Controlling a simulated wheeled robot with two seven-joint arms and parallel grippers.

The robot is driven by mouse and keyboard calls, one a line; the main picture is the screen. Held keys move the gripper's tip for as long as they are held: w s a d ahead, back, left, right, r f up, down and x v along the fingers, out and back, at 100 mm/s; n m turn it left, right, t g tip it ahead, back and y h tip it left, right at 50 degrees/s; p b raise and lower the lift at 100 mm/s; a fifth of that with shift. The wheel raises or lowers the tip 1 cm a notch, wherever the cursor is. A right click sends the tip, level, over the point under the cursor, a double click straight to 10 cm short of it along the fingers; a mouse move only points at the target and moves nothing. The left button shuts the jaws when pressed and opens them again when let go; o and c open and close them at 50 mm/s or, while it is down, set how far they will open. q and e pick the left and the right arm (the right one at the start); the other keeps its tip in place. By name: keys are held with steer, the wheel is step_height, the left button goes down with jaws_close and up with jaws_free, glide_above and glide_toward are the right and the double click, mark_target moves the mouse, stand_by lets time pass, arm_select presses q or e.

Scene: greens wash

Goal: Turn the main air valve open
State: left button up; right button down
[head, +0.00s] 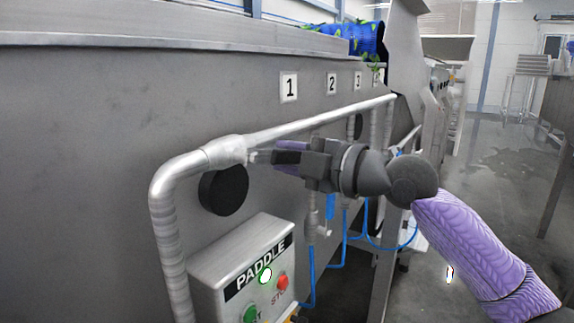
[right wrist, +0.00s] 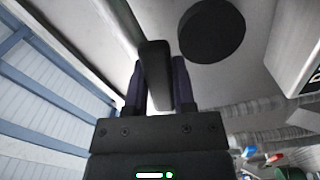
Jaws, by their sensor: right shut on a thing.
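The main air valve (head: 257,157) sits at a light fitting on the grey pipe, in the middle of the head view. Its dark lever (head: 288,157) sticks out to the right of the fitting. My right gripper (head: 284,163) reaches in from the right and is shut on this lever. In the right wrist view the dark lever (right wrist: 155,72) stands between the two purple-sided fingers of my right gripper (right wrist: 158,82). The fingers hide part of the lever, and the valve body is small in view. My left gripper is not in view.
A paddle control box (head: 236,262) with green and red buttons is below the valve. A black round disc (head: 223,190) sits on the tank wall behind the pipe (head: 170,215). Blue hoses (head: 309,275) hang below my right gripper. Open floor (head: 500,165) lies to the right.

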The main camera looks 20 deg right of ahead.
steer(key=shift+w+d+r+n+p, duration=0.15)
steer(key=shift+r+n+p, duration=0.25)
steer(key=shift+r+n, duration=0.9)
steer(key=shift+f+n, duration=0.15)
steer(key=shift+n, duration=0.15)
steer(key=shift+c, duration=2.2)
jaws_free()
steer(key=shift+s+d+f, duration=0.1)
steer(key=shift+s, duration=0.1)
steer(key=b+v, duration=0.5)
steer(key=v, duration=0.4)
steer(key=shift+s, duration=0.25)
